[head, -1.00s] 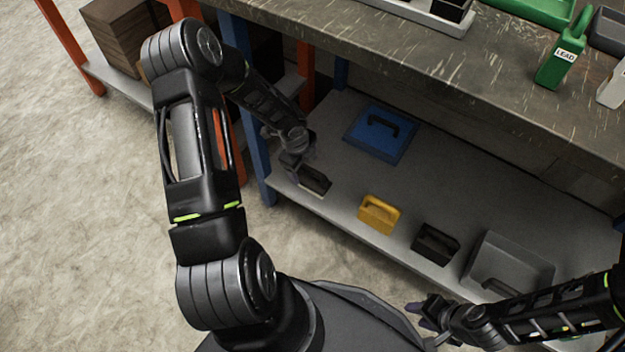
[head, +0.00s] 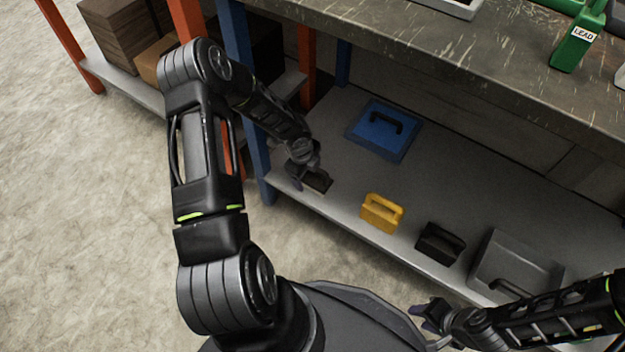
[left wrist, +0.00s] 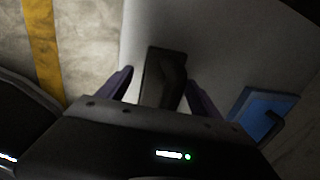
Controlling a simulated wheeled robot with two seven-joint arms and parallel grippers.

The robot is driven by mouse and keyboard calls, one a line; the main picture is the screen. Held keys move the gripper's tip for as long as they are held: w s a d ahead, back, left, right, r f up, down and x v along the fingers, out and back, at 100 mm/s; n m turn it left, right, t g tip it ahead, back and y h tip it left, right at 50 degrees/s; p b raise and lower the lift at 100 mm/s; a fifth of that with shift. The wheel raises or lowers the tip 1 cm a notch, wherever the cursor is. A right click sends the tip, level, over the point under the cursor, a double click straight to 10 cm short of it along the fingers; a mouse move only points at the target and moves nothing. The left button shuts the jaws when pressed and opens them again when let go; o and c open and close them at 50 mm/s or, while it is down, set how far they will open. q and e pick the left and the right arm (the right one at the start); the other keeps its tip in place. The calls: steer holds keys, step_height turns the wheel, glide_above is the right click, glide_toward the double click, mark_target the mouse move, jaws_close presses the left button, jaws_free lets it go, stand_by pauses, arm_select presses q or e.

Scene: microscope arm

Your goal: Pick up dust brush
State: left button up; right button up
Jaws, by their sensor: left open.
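A dark, blocky object, apparently the dust brush (head: 318,182), lies on the lower shelf near its left front end. My left gripper (head: 304,180) is just over it and partly hides it. In the left wrist view, the dark brush (left wrist: 163,75) stands between the two spread purple fingers of the left gripper (left wrist: 158,88), with gaps on both sides. The left gripper is open and not closed on it. My right gripper (head: 421,316) is at the lower right, in front of the shelf edge, with its fingers apart and empty.
The lower shelf (head: 330,215) also holds a blue lidded box (head: 378,138), a yellow handled block (head: 381,213), a black handled block (head: 440,243) and a grey bin (head: 500,262). A blue post (head: 250,110) rises close to my left arm. The worktop (head: 440,70) overhangs the shelf.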

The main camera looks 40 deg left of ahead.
arm_select(q)
steer(key=shift+c, duration=0.3)
stand_by(0.4)
steer(key=c, duration=1.5)
